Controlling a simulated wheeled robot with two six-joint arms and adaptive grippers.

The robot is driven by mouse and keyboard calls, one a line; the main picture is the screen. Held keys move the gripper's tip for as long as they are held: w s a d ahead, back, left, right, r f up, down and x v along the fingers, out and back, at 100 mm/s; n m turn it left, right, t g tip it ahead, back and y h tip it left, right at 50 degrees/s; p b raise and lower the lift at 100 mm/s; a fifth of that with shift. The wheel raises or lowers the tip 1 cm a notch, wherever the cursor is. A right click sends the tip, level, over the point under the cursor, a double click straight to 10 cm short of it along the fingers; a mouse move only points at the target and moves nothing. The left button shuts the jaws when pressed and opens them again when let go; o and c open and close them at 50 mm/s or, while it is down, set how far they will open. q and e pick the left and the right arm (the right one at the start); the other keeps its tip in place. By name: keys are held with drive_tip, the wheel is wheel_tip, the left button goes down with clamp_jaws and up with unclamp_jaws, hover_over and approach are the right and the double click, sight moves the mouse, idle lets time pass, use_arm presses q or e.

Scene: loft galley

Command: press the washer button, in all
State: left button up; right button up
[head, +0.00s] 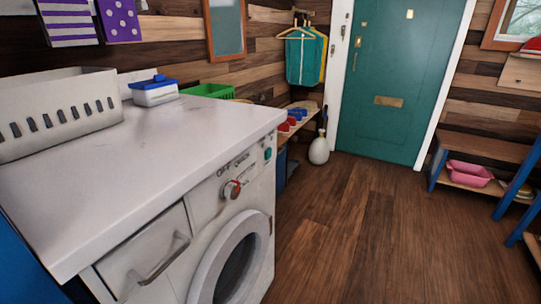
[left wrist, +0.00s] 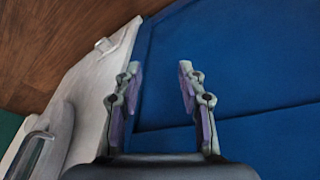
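The white washer (head: 205,210) stands at the left in the head view, under a pale worktop. Its front panel has a knob (head: 232,189) with a red mark and, near the right end, a small teal button (head: 267,154). The round door (head: 230,270) below looks closed; its lower part is cut off by the frame. My left gripper (left wrist: 160,72) shows only in the left wrist view. Its two fingers are apart with nothing between them, in front of a blue surface (left wrist: 230,65). The button cannot be made out there. My right gripper is in neither view.
On the worktop (head: 130,150) are a white slotted basket (head: 60,112), a blue-lidded box (head: 154,90) and a green basket (head: 208,91). A drawer handle (head: 160,266) juts out left of the washer door. Wooden floor (head: 370,230) lies clear to the right.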

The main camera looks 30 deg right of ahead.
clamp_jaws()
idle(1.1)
